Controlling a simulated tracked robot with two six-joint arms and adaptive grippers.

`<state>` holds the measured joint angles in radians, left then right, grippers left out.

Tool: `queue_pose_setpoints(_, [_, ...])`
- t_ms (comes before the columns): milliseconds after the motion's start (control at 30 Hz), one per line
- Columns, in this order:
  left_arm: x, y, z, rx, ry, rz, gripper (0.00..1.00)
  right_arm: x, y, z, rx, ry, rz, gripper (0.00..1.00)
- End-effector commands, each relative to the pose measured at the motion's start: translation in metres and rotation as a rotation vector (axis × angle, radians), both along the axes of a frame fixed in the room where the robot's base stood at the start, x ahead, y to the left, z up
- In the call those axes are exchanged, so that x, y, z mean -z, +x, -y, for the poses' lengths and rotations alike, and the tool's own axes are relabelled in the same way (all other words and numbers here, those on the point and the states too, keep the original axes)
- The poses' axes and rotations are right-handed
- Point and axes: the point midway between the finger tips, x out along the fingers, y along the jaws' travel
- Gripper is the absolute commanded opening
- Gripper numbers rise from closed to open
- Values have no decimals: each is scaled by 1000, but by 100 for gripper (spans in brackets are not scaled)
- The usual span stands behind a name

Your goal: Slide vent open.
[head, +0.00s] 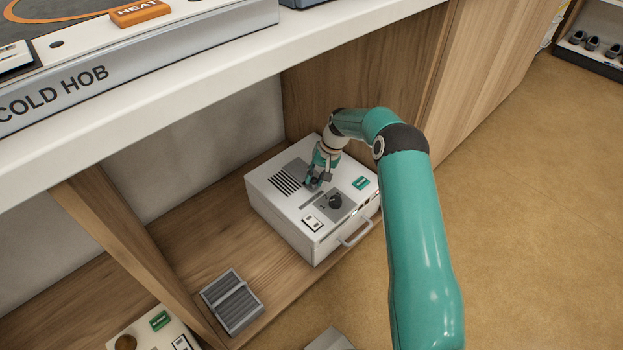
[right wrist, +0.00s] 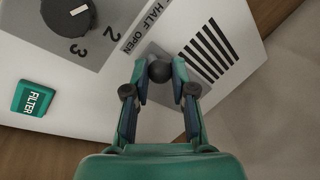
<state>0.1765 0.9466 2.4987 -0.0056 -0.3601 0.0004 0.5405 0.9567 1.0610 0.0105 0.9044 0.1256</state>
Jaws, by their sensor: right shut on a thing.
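The white machine (head: 290,222) stands in the open shelf bay. The vent (head: 286,184), a row of dark slots on a grey plate, is on its top; the slots also show in the right wrist view (right wrist: 211,47). My right gripper (head: 314,182) reaches down onto the top beside the slots. In the right wrist view its fingers are shut on a dark round knob (right wrist: 159,71), between the slots and the "HALF OPEN" label (right wrist: 146,25). The gripper hides most of the knob in the head view. My left gripper is not in view.
A black dial (head: 335,201), a green FILTER button (head: 361,183) and a white switch (head: 312,223) are near the gripper. A handle (head: 355,236) sticks out in front. A grey slatted filter (head: 232,301) lies to the left. The counter (head: 180,78) overhangs the bay.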

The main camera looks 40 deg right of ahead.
Motion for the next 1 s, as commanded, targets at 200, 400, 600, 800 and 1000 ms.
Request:
queue_pose_setpoints(200, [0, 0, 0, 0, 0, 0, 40, -1, 0, 7, 7, -14, 7, 48])
queue_pose_setpoints(400, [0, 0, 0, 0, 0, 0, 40, -1, 0, 5, 6, -11, 5, 50])
queue_pose_setpoints(600, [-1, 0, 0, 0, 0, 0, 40, -4, 0, 5, 3, -10, 5, 50])
queue_pose_setpoints(800, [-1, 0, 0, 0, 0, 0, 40, -27, -4, 11, 5, -11, 7, 50])
queue_pose_setpoints(1000, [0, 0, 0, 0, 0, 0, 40, -65, -12, 21, 5, -12, 8, 50])
